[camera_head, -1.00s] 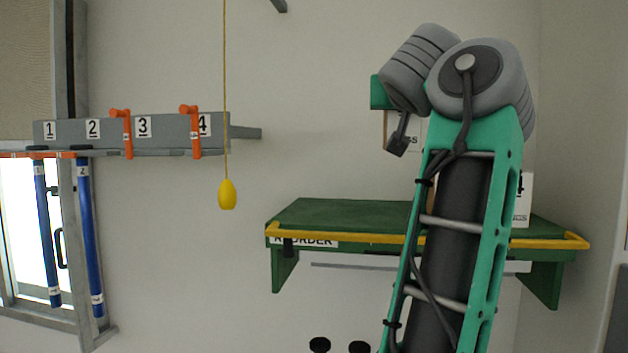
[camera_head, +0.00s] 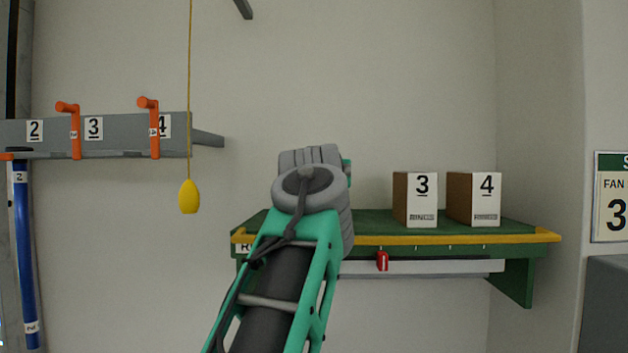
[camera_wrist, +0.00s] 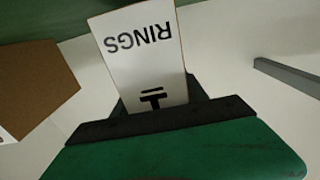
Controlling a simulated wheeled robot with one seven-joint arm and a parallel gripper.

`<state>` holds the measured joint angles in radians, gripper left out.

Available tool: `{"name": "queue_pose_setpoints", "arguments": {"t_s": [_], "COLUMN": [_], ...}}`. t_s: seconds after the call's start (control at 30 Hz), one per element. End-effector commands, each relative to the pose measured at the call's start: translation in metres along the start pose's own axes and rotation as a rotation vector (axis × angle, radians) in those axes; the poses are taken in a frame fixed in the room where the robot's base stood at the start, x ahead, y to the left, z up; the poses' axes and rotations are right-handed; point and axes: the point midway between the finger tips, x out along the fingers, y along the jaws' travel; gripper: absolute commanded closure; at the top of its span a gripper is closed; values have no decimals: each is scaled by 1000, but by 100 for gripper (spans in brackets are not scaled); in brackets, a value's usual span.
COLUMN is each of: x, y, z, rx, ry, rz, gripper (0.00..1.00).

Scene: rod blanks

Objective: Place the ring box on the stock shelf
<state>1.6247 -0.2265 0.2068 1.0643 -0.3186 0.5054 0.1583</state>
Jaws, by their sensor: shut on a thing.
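The ring box (camera_wrist: 140,45) is held in my gripper (camera_wrist: 155,103) in the wrist camera view. Its white face reads RINGS, upside down, and the jaws cover part of its number. In the head camera view, my arm hides the held box and the jaws. The green stock shelf (camera_head: 370,224) with a yellow front rail is on the wall behind my arm. Two brown ring boxes with white faces, number 3 (camera_head: 422,200) and number 4 (camera_head: 486,200), stand upright on its right half.
A brown box (camera_wrist: 38,85) shows close beside the held box in the wrist view. A yellow pull handle (camera_head: 189,197) hangs on a cord left of the shelf. A grey numbered rack (camera_head: 110,135) with orange hooks is further left. A red tag (camera_head: 382,261) hangs below the rail.

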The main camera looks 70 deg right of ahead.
Motion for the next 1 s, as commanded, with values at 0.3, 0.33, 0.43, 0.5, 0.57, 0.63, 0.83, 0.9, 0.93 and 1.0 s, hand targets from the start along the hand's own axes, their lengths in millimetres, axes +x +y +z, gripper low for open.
{"name": "queue_pose_setpoints", "arguments": {"t_s": [0.3,0.33,0.43,0.5,0.57,0.63,0.83,0.9,0.93,1.0], "x": [-1,-1,0,1,2,3,4,4,4,4], "y": [1,1,2,2,2,2,3,3,3,3], "z": [7,8,14,15,17,19,22,22,22,22], "rx": [0,0,0,0,1,1,1,1,1,1], "ry": [1,0,-4,-8,-13,-16,-19,-20,-20,-20], "rz": [2,2,2,3,3,2,2,2,2,2], "gripper": [100,100,100,100,48,42,28,28,28,28]}}
